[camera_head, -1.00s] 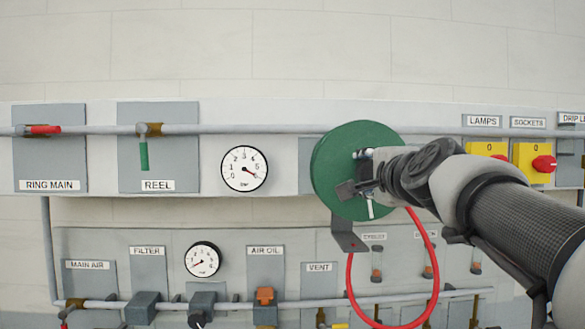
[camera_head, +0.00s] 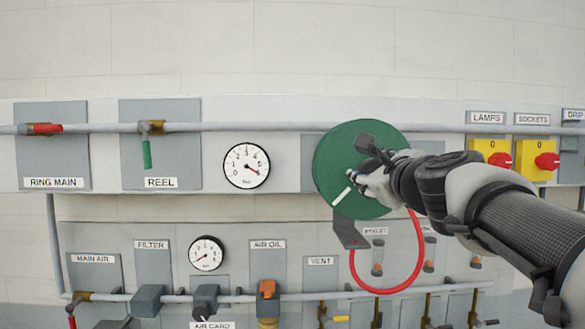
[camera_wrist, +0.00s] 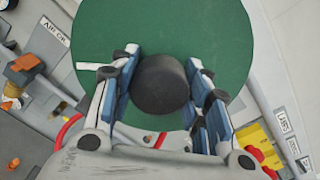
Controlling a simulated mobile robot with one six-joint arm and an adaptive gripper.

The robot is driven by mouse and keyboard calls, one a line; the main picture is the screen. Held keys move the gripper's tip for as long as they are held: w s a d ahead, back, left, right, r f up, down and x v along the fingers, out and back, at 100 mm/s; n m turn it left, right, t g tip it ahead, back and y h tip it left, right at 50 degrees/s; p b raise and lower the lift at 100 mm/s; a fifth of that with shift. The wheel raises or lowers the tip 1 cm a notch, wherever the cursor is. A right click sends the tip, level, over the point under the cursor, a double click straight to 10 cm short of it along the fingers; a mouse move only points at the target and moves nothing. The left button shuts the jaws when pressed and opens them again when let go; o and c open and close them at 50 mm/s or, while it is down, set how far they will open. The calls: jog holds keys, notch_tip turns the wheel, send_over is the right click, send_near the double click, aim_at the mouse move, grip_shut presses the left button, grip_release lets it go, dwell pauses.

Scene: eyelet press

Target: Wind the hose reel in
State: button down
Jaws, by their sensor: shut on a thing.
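The hose reel (camera_head: 335,150) is a round green disc on a dark bracket on the wall panel, with a white mark (camera_head: 341,196) at its lower left. A red hose (camera_head: 352,272) hangs from it in a loop at the lower right. In the wrist view, the green disc (camera_wrist: 215,30) fills the background. My gripper (camera_wrist: 163,75) is shut on the reel's black round knob (camera_wrist: 161,84), with a finger on either side.
The REEL valve (camera_head: 146,150) has its green handle hanging down; the RING MAIN valve (camera_head: 42,128) has a red handle lying sideways. A gauge (camera_head: 246,166) is left of the reel. Yellow switches (camera_head: 492,152) with red knobs are at right. Pipes and small valves run below.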

jog(key=m+p, duration=0.1)
jog(key=m, duration=0.6)
jog(key=shift+r, duration=0.1)
dwell(0.5)
jog(key=c, duration=0.9)
grip_release()
jog(key=shift+o, duration=0.2)
jog(key=s, duration=1.2)
jog(key=shift+d, duration=0.2)
